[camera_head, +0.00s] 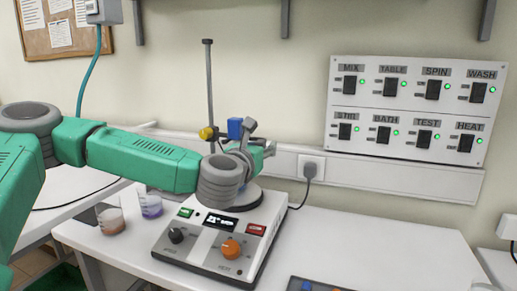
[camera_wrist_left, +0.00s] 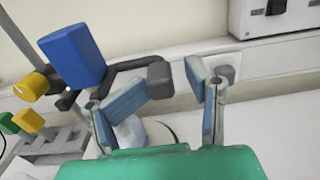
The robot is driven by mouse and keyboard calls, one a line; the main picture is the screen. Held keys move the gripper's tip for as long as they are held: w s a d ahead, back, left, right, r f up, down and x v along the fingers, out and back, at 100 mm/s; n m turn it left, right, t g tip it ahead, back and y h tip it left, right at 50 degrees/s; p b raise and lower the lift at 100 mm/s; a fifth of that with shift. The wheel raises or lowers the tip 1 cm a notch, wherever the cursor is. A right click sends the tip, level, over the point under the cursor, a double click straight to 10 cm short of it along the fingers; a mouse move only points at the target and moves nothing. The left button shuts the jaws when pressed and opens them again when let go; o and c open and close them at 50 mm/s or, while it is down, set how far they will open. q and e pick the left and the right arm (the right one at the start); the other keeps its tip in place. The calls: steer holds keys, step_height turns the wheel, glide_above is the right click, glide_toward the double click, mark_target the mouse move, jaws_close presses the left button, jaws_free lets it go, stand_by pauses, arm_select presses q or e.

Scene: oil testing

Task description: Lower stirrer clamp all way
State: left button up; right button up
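The stirrer clamp has a blue block (camera_head: 235,129) and a yellow knob (camera_head: 207,133), beside a vertical grey rod (camera_head: 210,85) behind the stirrer base (camera_head: 213,246). In the left wrist view the blue block (camera_wrist_left: 72,48), yellow knob (camera_wrist_left: 31,87) and a dark grey clamp end (camera_wrist_left: 160,76) show. My left gripper (camera_head: 262,148) is beside the clamp, above the base's round plate. In the left wrist view its fingers (camera_wrist_left: 168,90) are apart, with the dark grey end seen across the gap. Contact cannot be told. My right gripper is not in view.
A beaker with brownish liquid (camera_head: 111,221) and one with purple liquid (camera_head: 151,205) stand left of the base. A switch panel (camera_head: 411,108) and a socket with a plug (camera_head: 311,168) are on the wall. The table (camera_head: 385,245) is mostly clear at right.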

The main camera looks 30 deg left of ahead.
arm_select(q)
steer(key=shift+s+d+r, duration=0.1)
steer(key=v, duration=0.7)
steer(key=shift+s, duration=0.1)
stand_by(0.4)
